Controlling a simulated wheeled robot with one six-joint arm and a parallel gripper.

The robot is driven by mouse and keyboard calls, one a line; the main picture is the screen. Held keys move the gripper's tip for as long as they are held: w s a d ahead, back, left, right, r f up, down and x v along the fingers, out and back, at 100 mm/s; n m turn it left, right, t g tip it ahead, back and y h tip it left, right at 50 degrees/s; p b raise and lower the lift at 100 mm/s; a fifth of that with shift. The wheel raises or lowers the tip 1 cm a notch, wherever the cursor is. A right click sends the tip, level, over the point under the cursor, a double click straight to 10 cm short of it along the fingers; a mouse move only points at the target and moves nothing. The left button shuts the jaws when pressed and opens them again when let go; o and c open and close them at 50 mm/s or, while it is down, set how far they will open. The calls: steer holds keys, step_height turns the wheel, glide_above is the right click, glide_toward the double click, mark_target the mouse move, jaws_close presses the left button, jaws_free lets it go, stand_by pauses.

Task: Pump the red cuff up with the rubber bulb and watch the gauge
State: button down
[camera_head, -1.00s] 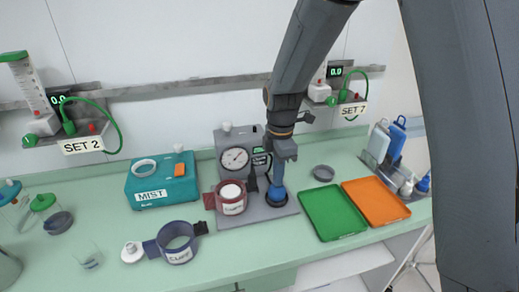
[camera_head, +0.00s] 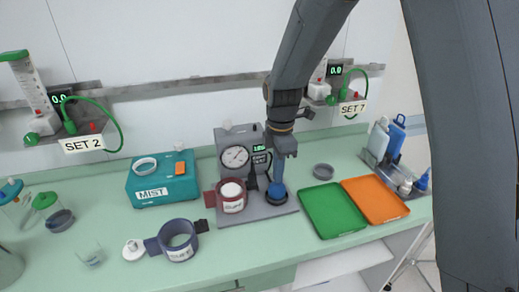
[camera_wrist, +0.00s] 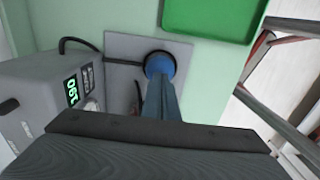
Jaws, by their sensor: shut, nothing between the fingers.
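The red cuff (camera_head: 232,205), around a white-topped cylinder, stands at the left of a grey base plate in the head view. The grey gauge unit (camera_head: 222,143) stands behind it with a white round dial (camera_head: 235,157) and a lit green display (camera_head: 259,148). The display also shows in the wrist view (camera_wrist: 71,91), turned sideways. The blue rubber bulb (camera_head: 277,192) sits in a dark ring on the plate, right of the cuff; it also shows in the wrist view (camera_wrist: 159,62). My gripper (camera_head: 279,179) is shut, pointing down at the bulb; contact is unclear.
A blue-purple cuff (camera_head: 163,245) lies at front left, near a teal MIST box (camera_head: 139,186). A green tray (camera_head: 333,211) and an orange tray (camera_head: 376,199) lie to the right. A small grey dish (camera_head: 323,172) stands behind the green tray. The front counter middle is clear.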

steer(key=shift+r, duration=0.1)
steer(key=shift+r+p, duration=2.5)
steer(key=shift+r, duration=0.95)
steer(key=s+d+f+m+b, duration=0.3)
steer(key=s+d+m+b, duration=0.2)
steer(key=m, duration=0.5)
steer(key=s+d+f+m+t+b, duration=0.1)
steer(key=s+d+f+m+b, duration=0.3)
steer(key=s+d+m, duration=0.6)
steer(key=shift+f+m+b, duration=0.25)
steer(key=shift+m+b, duration=0.1)
steer(key=shift+m, duration=0.25)
stand_by(1.9)
